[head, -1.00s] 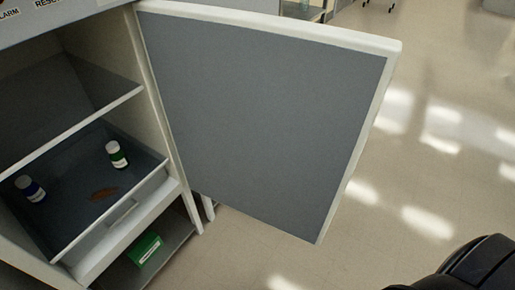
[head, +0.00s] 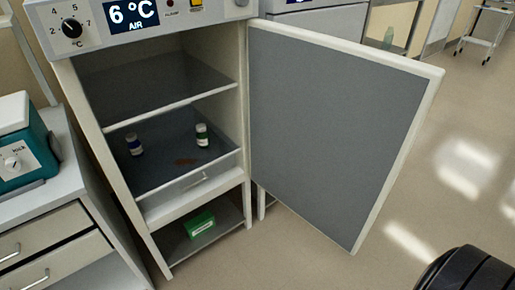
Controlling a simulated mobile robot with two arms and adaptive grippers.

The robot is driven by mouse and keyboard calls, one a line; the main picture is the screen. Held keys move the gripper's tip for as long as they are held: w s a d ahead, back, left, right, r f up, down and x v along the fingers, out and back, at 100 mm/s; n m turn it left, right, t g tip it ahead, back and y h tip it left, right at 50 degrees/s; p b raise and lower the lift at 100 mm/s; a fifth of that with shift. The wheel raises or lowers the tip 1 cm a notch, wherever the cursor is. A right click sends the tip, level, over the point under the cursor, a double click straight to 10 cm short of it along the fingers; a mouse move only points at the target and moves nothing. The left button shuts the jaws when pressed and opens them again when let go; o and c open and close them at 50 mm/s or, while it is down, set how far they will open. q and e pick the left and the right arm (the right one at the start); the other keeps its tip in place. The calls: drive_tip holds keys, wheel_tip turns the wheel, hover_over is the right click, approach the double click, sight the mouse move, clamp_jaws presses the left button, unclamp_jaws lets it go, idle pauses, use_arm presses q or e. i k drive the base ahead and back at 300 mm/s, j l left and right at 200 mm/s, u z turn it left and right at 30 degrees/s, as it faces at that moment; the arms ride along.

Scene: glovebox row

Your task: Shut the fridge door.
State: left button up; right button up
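The fridge (head: 246,95) stands left of centre in the head view, with its control panel and a 6 °C display on top. Its door (head: 330,130) stands wide open to the right, with the grey inner face toward me and a white rim. A black rounded part at the lower right looks like my own arm. Neither gripper shows, and nothing is touching the door.
A green box (head: 201,223) lies on the open shelf below the fridge. A teal device (head: 22,150) stands on a drawer cabinet (head: 50,235) at the left. A wheeled trolley (head: 487,30) is at the far right back. The floor right of the door is clear.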

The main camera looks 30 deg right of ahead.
sight(334, 123)
drive_tip(key=l+u, duration=0.4)
drive_tip(key=l, duration=0.5)
drive_tip(key=k+l+u, duration=0.1)
drive_tip(key=l+u, duration=0.25)
drive_tip(key=l, duration=0.55)
